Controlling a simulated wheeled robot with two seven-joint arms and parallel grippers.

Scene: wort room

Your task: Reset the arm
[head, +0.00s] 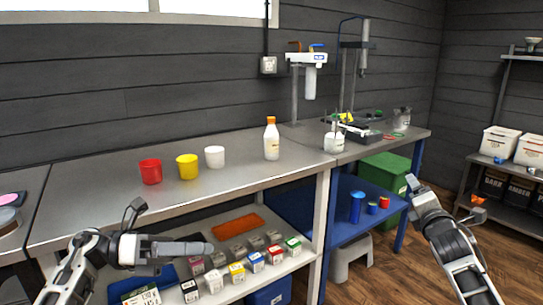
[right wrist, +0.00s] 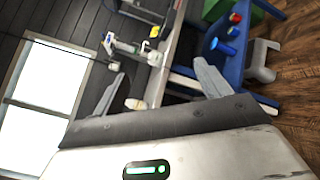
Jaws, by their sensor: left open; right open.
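My left arm reaches in from the lower left in the head view. Its gripper (head: 180,248) is open and empty, seen nearly side-on, in front of the shelf under the grey workbench (head: 110,205). My right arm rises at the lower right, with its gripper (head: 411,186) pointing up, in front of the green bin and apart from the bench. In the right wrist view the two fingers of the right gripper (right wrist: 160,88) stand wide apart with nothing between them in their grip.
Red (head: 150,172), yellow (head: 187,167) and white (head: 215,157) cups and an orange-capped bottle (head: 272,140) stand on the bench. Several small boxes (head: 237,272) fill the lower shelf. A green bin (head: 384,175) and grey stool (head: 351,255) stand right of it. Wooden floor is open at right.

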